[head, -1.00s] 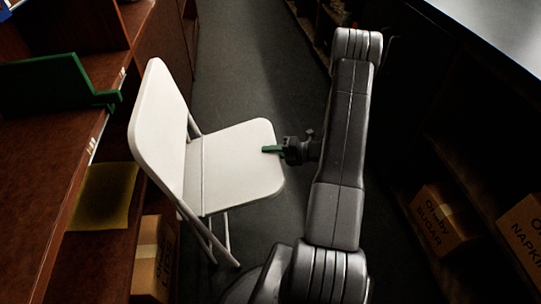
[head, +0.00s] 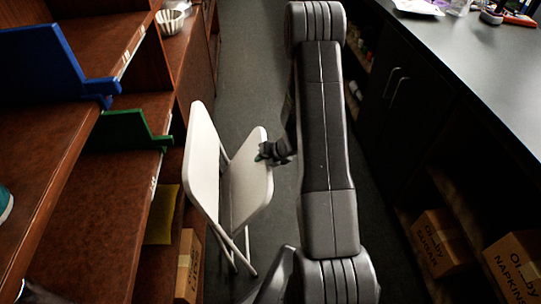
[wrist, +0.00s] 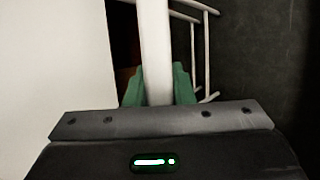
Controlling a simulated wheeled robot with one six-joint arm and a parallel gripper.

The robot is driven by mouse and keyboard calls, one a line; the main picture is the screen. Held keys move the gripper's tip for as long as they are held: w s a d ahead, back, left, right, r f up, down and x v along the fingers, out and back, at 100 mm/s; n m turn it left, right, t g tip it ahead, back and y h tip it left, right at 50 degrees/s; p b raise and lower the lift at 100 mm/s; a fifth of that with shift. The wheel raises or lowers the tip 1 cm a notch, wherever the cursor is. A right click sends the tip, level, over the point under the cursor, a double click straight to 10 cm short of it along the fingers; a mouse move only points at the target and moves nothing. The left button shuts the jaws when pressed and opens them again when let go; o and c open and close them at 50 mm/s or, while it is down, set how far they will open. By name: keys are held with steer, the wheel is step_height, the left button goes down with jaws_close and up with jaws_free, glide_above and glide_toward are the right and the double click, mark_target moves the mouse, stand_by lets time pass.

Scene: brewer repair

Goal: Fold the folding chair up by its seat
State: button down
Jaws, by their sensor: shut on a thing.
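The white folding chair (head: 202,160) stands on the floor beside the left shelves, its backrest on the left in the head view. Its seat (head: 250,192) is tilted steeply up toward the backrest, with a gap still between them. My gripper (head: 263,153) is shut on the seat's upper edge. In the wrist view, the green fingertips of my gripper (wrist: 157,88) sit on both sides of the white seat edge (wrist: 154,40). White leg tubes (wrist: 207,50) show behind it. Part of the chair's lower frame is hidden behind the seat.
Wooden shelves (head: 60,165) with blue (head: 50,72) and green (head: 125,131) panels stand close on the left. A dark counter (head: 470,60) stands on the right, with cardboard boxes (head: 440,243) below. The aisle floor (head: 243,70) beyond the chair is clear.

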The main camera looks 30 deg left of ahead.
steer(key=shift+n+t+h, duration=0.3)
steer(key=shift+t+h, duration=0.2)
steer(key=shift+h, duration=0.4)
steer(key=s+a+r+p, duration=0.1)
steer(key=a+r+p, duration=0.1)
steer(key=p, duration=0.1)
steer(key=s+a+r+p, duration=0.1)
steer(key=a, duration=0.1)
steer(key=shift+s+r, duration=0.15)
steer(key=shift+s, duration=0.15)
steer(key=s+a+r+p, duration=0.1)
steer(key=s+a+p, duration=0.2)
steer(key=a, duration=0.3)
steer(key=shift+s+a+p, duration=0.3)
steer(key=shift+s+p, duration=0.05)
steer(key=shift+p, duration=0.5)
steer(key=c, duration=1.3)
jaws_free()
steer(key=shift+o, duration=0.3)
steer(key=shift+s+f, duration=0.1)
steer(key=shift+d, duration=0.1)
steer(key=p+v, duration=0.2)
steer(key=v, duration=1.1)
steer(key=shift+r, duration=0.4)
